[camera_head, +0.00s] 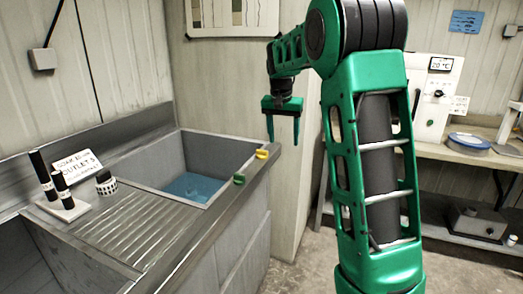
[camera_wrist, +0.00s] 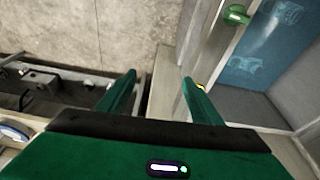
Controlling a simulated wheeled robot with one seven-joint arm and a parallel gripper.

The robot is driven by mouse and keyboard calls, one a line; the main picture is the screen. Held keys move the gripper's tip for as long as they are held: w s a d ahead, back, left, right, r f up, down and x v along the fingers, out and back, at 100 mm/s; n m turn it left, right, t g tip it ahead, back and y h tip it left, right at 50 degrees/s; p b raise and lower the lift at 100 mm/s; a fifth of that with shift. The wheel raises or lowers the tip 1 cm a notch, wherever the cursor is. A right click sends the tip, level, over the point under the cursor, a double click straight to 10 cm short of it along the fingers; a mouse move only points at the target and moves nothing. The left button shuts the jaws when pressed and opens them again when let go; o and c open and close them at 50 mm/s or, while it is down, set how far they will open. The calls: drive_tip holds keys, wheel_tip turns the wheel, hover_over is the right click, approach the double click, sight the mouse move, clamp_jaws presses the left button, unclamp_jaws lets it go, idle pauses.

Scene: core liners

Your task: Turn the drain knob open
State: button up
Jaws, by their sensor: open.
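Two small knobs sit on the front rim of the sink (camera_head: 228,195). One is a green knob (camera_head: 239,179), the other a yellow knob (camera_head: 262,153) nearer the far corner. I cannot tell which is the drain knob. In the wrist view the green knob (camera_wrist: 236,14) shows at the top, and a sliver of the yellow knob (camera_wrist: 201,87) shows behind the right finger, mostly hidden. My gripper (camera_head: 283,138) is open and empty, pointing down, just right of the yellow knob in the head view and apart from it. Its fingers also show in the wrist view (camera_wrist: 160,77).
Blue water (camera_head: 193,187) lies in the basin. On the ribbed drainboard stand a card reading "OUTLETS" (camera_head: 77,169), black cylinders (camera_head: 44,177) and a black-and-white cup (camera_head: 106,183). A bench (camera_head: 460,152) with equipment stands at right. Floor is free between.

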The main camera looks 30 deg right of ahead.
drive_tip(key=t+h, duration=0.1)
approach(261, 151)
drive_tip(key=shift+m, duration=0.3)
drive_tip(key=x, duration=0.8)
drive_tip(key=shift+w+d+f, duration=0.1)
drive_tip(key=shift+w+d, duration=0.25)
drive_tip(key=shift+d, duration=0.05)
drive_tip(key=shift+c, duration=0.3)
